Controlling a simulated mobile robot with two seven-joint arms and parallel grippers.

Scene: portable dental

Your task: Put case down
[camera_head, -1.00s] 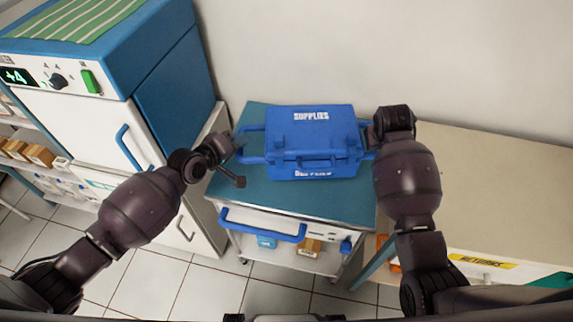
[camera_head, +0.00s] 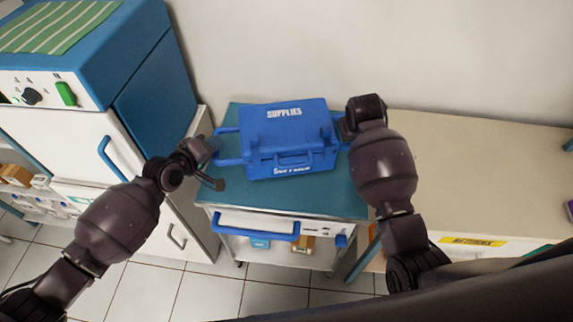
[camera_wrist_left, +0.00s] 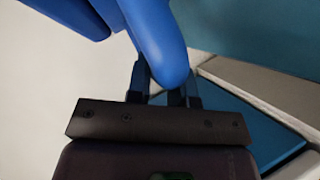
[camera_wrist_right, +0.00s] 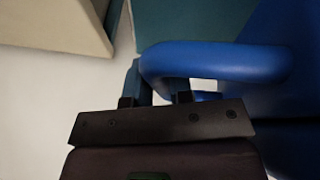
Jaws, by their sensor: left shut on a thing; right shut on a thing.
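The blue case (camera_head: 290,138), marked SUPPLIES, is at the blue-green top of the cart (camera_head: 335,199), lid closed and tilted slightly in the picture. I cannot tell whether its underside touches the cart top. My left gripper (camera_head: 213,146) is shut on the case's left side handle, which also shows between the fingers in the left wrist view (camera_wrist_left: 158,45). My right gripper (camera_head: 345,130) is at the right side handle, mostly hidden by my arm in the head view. In the right wrist view its fingers (camera_wrist_right: 158,95) are shut on the blue handle (camera_wrist_right: 215,62).
A white and blue cabinet (camera_head: 60,130) with a striped green cloth stands on the left. A beige counter (camera_head: 470,175) stands on the right with free surface. The cart has a blue push handle (camera_head: 255,228) in front. A wall is behind.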

